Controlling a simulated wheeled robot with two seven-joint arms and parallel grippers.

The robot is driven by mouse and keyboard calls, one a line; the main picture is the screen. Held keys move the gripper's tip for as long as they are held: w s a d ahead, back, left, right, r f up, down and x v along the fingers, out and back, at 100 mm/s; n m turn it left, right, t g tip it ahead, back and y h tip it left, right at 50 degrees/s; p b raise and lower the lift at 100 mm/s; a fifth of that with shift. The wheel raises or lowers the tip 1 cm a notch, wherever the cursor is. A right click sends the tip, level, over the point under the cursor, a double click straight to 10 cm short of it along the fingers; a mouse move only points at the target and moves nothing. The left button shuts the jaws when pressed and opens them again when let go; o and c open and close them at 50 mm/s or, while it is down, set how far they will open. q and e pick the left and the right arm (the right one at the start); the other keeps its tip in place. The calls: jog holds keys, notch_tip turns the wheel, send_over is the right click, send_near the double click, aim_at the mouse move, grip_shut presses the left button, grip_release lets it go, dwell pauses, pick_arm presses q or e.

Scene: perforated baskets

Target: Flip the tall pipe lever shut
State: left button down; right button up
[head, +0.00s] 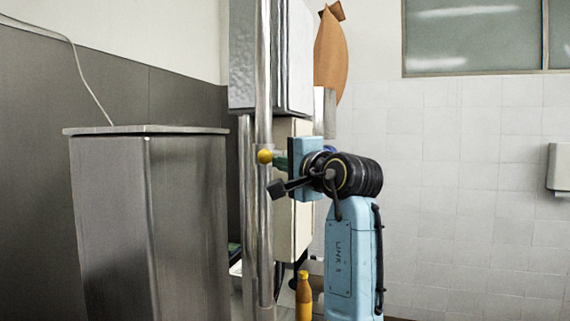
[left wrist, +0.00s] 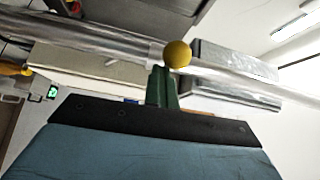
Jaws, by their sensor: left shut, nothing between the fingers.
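The tall pipe (head: 263,80) is a shiny vertical metal tube left of my arm. The lever's yellow ball knob (head: 264,156) shows in front of it; the rest of the lever is hard to make out. My left gripper (head: 279,161) has dark green fingers, shut and empty, just right of the knob. In the left wrist view the closed fingers (left wrist: 162,88) end just beside the yellow knob (left wrist: 177,54), with the pipe (left wrist: 100,42) running across behind. I cannot tell whether the fingertips touch the knob. My right gripper is not in view.
A tall steel cabinet (head: 150,220) stands at the left. A grey box (head: 295,55) is fixed behind the pipe. An orange bottle (head: 303,298) stands low beside the pipe's foot. A brown-orange item (head: 331,55) hangs behind.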

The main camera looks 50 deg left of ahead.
pick_arm(q)
jog(key=shift+s+r, duration=0.15)
jog(key=shift+r, duration=0.25)
notch_tip(320, 180, down, 4)
jog(key=w+f+b, duration=0.1)
jog(key=w+b, duration=0.1)
jog(key=w+d+r+b, duration=0.1)
jog(key=d+r, duration=0.5)
jog(key=d, duration=0.2)
jog(key=shift+w+d, duration=0.35)
jog(key=shift+r, duration=0.15)
